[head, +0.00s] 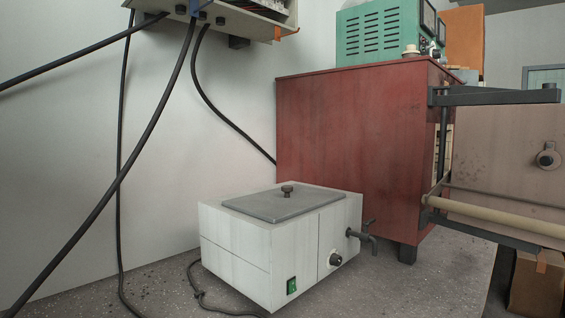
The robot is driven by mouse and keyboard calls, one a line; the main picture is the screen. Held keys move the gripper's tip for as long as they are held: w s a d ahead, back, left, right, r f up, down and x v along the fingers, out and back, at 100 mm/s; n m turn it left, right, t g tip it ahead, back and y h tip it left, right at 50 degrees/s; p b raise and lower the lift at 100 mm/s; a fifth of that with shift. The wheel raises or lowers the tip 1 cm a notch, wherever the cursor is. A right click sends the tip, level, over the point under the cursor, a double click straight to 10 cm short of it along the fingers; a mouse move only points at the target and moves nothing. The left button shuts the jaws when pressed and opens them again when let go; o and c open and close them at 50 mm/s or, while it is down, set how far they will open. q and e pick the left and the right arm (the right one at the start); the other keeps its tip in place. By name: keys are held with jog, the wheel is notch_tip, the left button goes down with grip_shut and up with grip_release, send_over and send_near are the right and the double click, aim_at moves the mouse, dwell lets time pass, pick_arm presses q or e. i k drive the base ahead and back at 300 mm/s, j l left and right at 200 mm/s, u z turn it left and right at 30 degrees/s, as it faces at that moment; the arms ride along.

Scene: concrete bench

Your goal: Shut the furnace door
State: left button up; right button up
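The furnace (350,145) is a dark red metal box standing on the bench at the right of the head view. Its front faces right, and a narrow strip of the pale opening (443,150) shows. The furnace door (500,150) is a brownish, speckled panel with a round dark fitting (548,159). It stands open, reaching away from the furnace front to the right edge, where it is cut off. Dark brackets (500,96) and a long beige bar (500,216) extend along it. Neither of my grippers is in view.
A white water bath (260,252) with a grey lid and a tap stands in front of the furnace. Black cables hang at the left from a wall-mounted box (240,18). A green unit (385,35) sits on the furnace. A brown box (537,285) is beyond the bench edge.

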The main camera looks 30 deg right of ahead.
aim_at(497, 147)
jog(key=z, duration=2.25)
